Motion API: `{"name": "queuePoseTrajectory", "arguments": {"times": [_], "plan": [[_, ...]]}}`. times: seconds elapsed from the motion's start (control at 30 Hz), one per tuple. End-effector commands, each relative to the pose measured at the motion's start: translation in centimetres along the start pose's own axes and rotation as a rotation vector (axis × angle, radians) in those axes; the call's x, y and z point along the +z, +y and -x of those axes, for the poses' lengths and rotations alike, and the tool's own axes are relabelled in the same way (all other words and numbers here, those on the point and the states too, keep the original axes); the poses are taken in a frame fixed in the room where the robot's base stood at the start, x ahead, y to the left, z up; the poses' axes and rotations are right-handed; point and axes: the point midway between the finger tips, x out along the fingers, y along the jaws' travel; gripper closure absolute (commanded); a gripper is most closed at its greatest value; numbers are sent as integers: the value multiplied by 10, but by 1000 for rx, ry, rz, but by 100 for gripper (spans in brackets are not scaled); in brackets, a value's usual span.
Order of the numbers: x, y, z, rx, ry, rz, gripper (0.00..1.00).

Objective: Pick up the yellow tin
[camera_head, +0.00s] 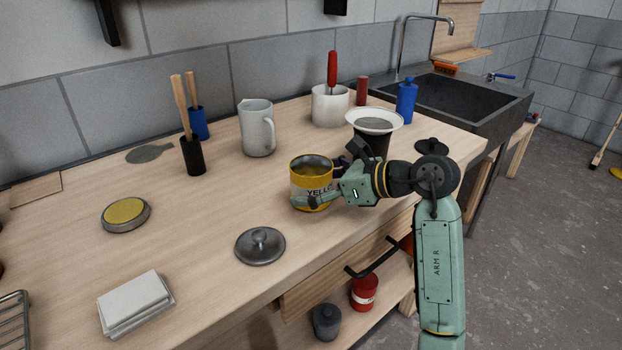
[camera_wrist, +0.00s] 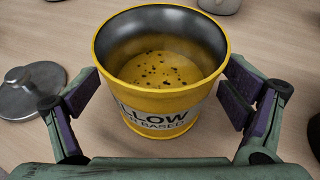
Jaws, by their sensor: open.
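The yellow tin (camera_head: 309,174) stands upright and open-topped on the wooden worktop, near its front edge. It has a pale label with dark lettering. In the wrist view the tin (camera_wrist: 160,98) fills the middle, and speckled yellow contents show inside. My gripper (camera_head: 318,190) reaches in from the right at the tin's height. In the wrist view its fingers (camera_wrist: 160,98) are open, one on each side of the tin. The right pad is very close to the tin wall; I cannot tell whether it touches. A gap shows at the left.
A grey lidded disc (camera_head: 260,245) lies in front of the tin, and a black cup with a white funnel (camera_head: 374,122) stands behind my wrist. A grey jug (camera_head: 257,128) stands behind.

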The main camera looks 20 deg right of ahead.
Motion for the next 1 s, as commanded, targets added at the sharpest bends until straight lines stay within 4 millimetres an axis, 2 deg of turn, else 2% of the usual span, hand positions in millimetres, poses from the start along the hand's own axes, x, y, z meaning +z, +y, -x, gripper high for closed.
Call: {"name": "queuePoseTrajectory", "arguments": {"times": [0.1, 0.3, 1.0], "plan": [[0, 0, -7, -1, -1, -1, 7], [-1, 0, -8, -1, 0, 0, 7], [-1, 0, -7, -1, 0, 0, 54]]}}
